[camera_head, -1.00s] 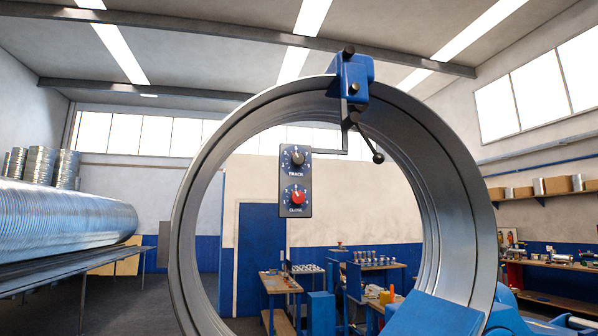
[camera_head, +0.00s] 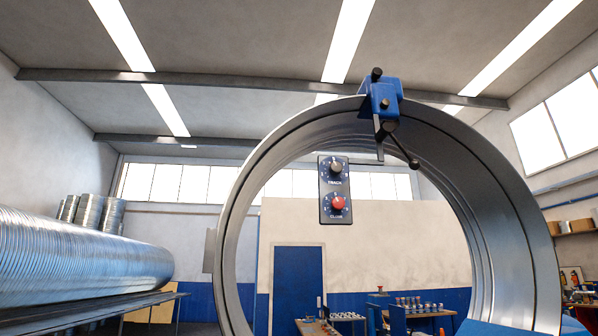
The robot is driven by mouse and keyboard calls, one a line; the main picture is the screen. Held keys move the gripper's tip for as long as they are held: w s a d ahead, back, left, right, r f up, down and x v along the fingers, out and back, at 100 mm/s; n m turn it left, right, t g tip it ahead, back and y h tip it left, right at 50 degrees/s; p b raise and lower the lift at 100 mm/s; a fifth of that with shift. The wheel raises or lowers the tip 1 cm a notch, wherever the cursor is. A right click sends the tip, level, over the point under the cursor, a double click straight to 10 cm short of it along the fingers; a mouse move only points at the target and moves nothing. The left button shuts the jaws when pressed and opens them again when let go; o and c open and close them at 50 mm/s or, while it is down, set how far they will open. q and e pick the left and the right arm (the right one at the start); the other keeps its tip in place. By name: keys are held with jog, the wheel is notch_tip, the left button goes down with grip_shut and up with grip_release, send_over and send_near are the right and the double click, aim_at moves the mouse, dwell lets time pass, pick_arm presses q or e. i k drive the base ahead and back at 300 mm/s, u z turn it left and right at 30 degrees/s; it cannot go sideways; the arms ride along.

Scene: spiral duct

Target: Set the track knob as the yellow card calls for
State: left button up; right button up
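A dark control panel (camera_head: 334,190) hangs inside the opening of a large metal ring (camera_head: 232,240). It carries a grey track knob (camera_head: 336,169) above a red knob (camera_head: 338,204), with the label TRACK under the upper one and a label that seems to read CLOSE under the lower one. Dial marks ring both knobs, but they are too small to read surely. I see no yellow card. Neither gripper is in view.
A long spiral duct (camera_head: 75,262) lies on a rack at the left. A blue part (camera_head: 490,328) is at the ring's lower right. Behind the ring are a blue door (camera_head: 298,285) and workbenches with small parts. The space in front of the panel looks clear.

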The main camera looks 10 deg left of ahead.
aim_at(335, 167)
jog(key=u, duration=1.1)
jog(key=k, duration=0.9)
jog(key=z, duration=1.1)
jog(key=i, duration=0.5)
